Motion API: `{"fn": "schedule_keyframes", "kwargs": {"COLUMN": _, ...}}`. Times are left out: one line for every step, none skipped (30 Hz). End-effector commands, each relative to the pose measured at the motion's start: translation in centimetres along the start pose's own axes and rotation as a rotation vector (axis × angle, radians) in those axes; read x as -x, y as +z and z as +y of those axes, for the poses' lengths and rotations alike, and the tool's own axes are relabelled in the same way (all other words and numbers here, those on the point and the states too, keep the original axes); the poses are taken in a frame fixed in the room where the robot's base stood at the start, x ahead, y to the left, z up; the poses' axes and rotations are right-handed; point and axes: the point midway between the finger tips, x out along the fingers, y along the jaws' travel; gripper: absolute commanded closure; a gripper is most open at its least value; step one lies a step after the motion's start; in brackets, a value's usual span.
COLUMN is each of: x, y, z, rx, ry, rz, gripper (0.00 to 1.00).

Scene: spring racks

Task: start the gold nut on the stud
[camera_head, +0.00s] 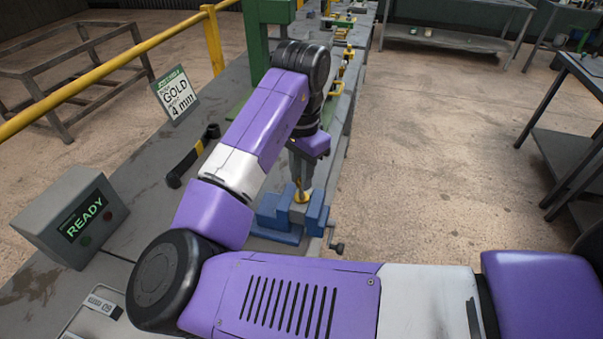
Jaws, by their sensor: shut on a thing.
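The gold nut (302,196) shows as a small gold shape at the tips of my gripper (301,184). My gripper points down and is shut on the nut, just above a blue vise (270,217) at the bench's right edge. A grey block (298,211) sits between the vise jaws, right below the nut. The stud cannot be made out; the nut and gripper cover that spot. I cannot tell whether the nut touches the stud or is level on it.
A sign (176,95) reads GOLD 4 mm. A grey box (72,222) shows READY. A black-and-yellow handled tool (192,157) lies left of the vise. A green post (257,35) stands behind my arm. Yellow rail (110,66) runs along the left.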

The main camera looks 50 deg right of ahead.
Motion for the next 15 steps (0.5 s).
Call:
{"fn": "schedule_keyframes", "kwargs": {"x": -0.2, "y": 0.0, "z": 0.0, "rx": 0.0, "ry": 0.0, "rz": 0.0, "gripper": 1.0}}
{"fn": "schedule_keyframes", "kwargs": {"x": -0.3, "y": 0.0, "z": 0.0, "rx": 0.0, "ry": 0.0, "rz": 0.0, "gripper": 1.0}}
{"fn": "schedule_keyframes", "kwargs": {"x": -0.4, "y": 0.0, "z": 0.0, "rx": 0.0, "ry": 0.0, "rz": 0.0, "gripper": 1.0}}
{"fn": "schedule_keyframes", "kwargs": {"x": -0.4, "y": 0.0, "z": 0.0, "rx": 0.0, "ry": 0.0, "rz": 0.0, "gripper": 1.0}}
{"fn": "schedule_keyframes", "kwargs": {"x": -0.5, "y": 0.0, "z": 0.0, "rx": 0.0, "ry": 0.0, "rz": 0.0, "gripper": 1.0}}
{"fn": "schedule_keyframes", "kwargs": {"x": -0.6, "y": 0.0, "z": 0.0, "rx": 0.0, "ry": 0.0, "rz": 0.0, "gripper": 1.0}}
{"fn": "schedule_keyframes", "kwargs": {"x": -0.7, "y": 0.0, "z": 0.0, "rx": 0.0, "ry": 0.0, "rz": 0.0, "gripper": 1.0}}
{"fn": "schedule_keyframes", "kwargs": {"x": -0.7, "y": 0.0, "z": 0.0, "rx": 0.001, "ry": 0.0, "rz": 0.0, "gripper": 1.0}}
{"fn": "schedule_keyframes", "kwargs": {"x": -0.8, "y": 0.0, "z": 0.0, "rx": 0.001, "ry": 0.0, "rz": 0.0, "gripper": 1.0}}
{"fn": "schedule_keyframes", "kwargs": {"x": -0.9, "y": 0.0, "z": 0.0, "rx": 0.001, "ry": 0.0, "rz": 0.0, "gripper": 1.0}}
{"fn": "schedule_keyframes", "kwargs": {"x": -1.0, "y": 0.0, "z": 0.0, "rx": 0.001, "ry": 0.0, "rz": 0.0, "gripper": 1.0}}
{"fn": "schedule_keyframes", "kwargs": {"x": -1.1, "y": 0.0, "z": 0.0, "rx": 0.001, "ry": 0.0, "rz": 0.0, "gripper": 1.0}}
{"fn": "schedule_keyframes", "kwargs": {"x": -1.1, "y": 0.0, "z": 0.0, "rx": 0.001, "ry": 0.0, "rz": 0.0, "gripper": 1.0}}
{"fn": "schedule_keyframes", "kwargs": {"x": -1.2, "y": 0.0, "z": 0.0, "rx": 0.001, "ry": 0.0, "rz": 0.0, "gripper": 1.0}}
{"fn": "schedule_keyframes", "kwargs": {"x": -1.2, "y": 0.0, "z": 0.0, "rx": 0.001, "ry": 0.0, "rz": 0.0, "gripper": 1.0}}
